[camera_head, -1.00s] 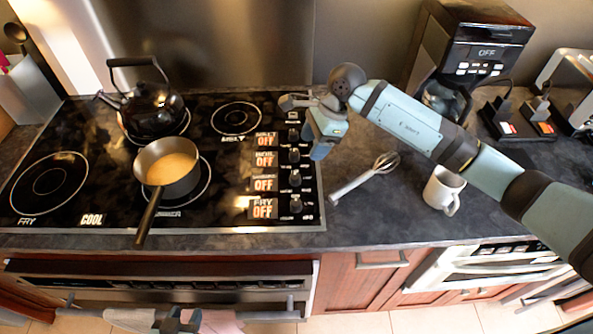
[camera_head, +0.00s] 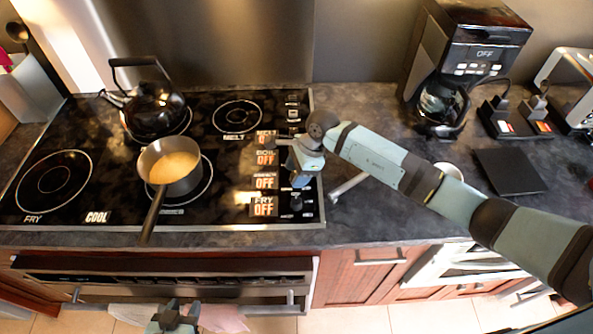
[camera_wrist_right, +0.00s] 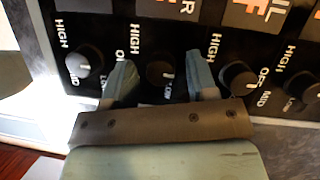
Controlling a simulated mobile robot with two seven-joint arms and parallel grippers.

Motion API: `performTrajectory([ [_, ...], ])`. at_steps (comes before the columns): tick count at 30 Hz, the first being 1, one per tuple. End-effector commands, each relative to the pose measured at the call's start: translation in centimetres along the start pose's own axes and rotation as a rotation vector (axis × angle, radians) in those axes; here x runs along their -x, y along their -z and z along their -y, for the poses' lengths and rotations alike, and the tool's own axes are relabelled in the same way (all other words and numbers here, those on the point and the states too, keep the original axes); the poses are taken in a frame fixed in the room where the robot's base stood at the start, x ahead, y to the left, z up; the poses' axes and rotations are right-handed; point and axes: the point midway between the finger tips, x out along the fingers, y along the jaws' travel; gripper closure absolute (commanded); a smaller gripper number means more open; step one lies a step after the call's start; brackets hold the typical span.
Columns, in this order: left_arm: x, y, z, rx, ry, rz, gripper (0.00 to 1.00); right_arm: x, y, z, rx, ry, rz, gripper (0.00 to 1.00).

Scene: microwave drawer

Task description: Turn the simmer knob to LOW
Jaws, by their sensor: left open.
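The simmer knob (camera_wrist_right: 160,75) is black and round, on the stove's control strip. In the right wrist view my right gripper (camera_wrist_right: 162,78) is open, with one blue finger on each side of this knob and gaps showing. A white mark on the knob sits close to a LOW label. In the head view the right gripper (camera_head: 292,165) hides the knob. The simmer display (camera_head: 265,182) reads OFF. My left gripper (camera_head: 180,308) is open and empty at the bottom of the head view, in front of the oven.
The fry knob (camera_wrist_right: 85,62) and boil knob (camera_wrist_right: 238,78) flank the fingers closely. A saucepan (camera_head: 170,168) and black kettle (camera_head: 155,108) stand on the stove. A coffee maker (camera_head: 465,60) stands behind.

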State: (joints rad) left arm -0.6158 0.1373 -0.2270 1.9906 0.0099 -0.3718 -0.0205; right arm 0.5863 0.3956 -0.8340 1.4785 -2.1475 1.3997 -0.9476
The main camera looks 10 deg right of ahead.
Motion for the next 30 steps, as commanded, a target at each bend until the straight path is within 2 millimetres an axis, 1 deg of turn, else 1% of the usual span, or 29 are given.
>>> performTrajectory([
  [1, 0.0, -0.03, -0.06, 0.0, -0.001, 0.001, 0.57, 0.02, 0.0, 0.01, 0.0, 0.0, 0.0, 0.6],
  [2, 0.01, -0.03, -0.08, 0.0, -0.001, 0.001, 0.57, 0.03, 0.0, 0.01, 0.0, 0.0, 0.0, 0.67],
  [3, 0.01, -0.04, -0.12, 0.001, -0.002, 0.001, 0.57, 0.03, 0.0, 0.01, 0.0, 0.0, 0.0, 0.76],
  [5, 0.01, -0.05, -0.18, 0.001, -0.003, 0.002, 0.57, 0.04, 0.0, 0.01, 0.0, 0.0, 0.0, 0.9],
  [6, 0.01, -0.06, -0.21, 0.001, -0.004, 0.002, 0.57, 0.04, 0.0, 0.01, 0.0, 0.0, 0.0, 0.93],
  [17, -0.11, -0.29, -0.29, 0.002, -0.005, 0.003, 0.57, 0.04, 0.07, 0.0, -0.049, 0.022, -0.001, 0.93],
  [23, -0.34, -0.64, -0.29, 0.002, -0.006, 0.004, 0.57, 0.0, 0.08, -0.04, -0.161, 0.07, -0.001, 0.93],
  [30, -0.6, -0.98, -0.38, 0.003, -0.008, 0.004, 0.57, 0.03, 0.04, -0.08, -0.361, 0.153, 0.0, 0.93],
])
